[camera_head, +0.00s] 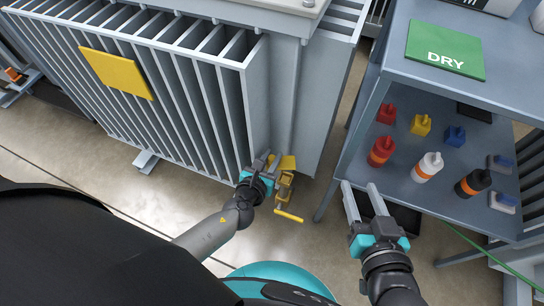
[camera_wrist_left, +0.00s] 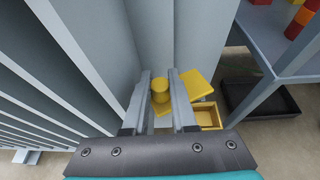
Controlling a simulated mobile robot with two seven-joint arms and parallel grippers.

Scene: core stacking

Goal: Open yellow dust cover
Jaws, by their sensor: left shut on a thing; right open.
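A yellow fitting (camera_head: 285,186) sits low at the right corner of the grey finned transformer. It has a flat yellow flap (camera_head: 288,162), which in the left wrist view (camera_wrist_left: 197,84) stands tilted beside an open-topped yellow box part (camera_wrist_left: 208,115). I cannot tell for sure which part is the dust cover. My left gripper (camera_head: 266,162) is at the fitting; in the left wrist view its fingers (camera_wrist_left: 159,78) are around a yellow cylindrical part (camera_wrist_left: 160,92), with the flap just right of the right finger. My right gripper (camera_head: 359,199) is open and empty, right of the fitting.
The finned transformer (camera_head: 200,75) fills the left, with a yellow plate (camera_head: 116,73) on it. A grey shelf unit (camera_head: 440,190) on the right holds bottles, coloured blocks and a green DRY sign (camera_head: 445,50). A black tray (camera_wrist_left: 265,100) lies under it. Floor between is clear.

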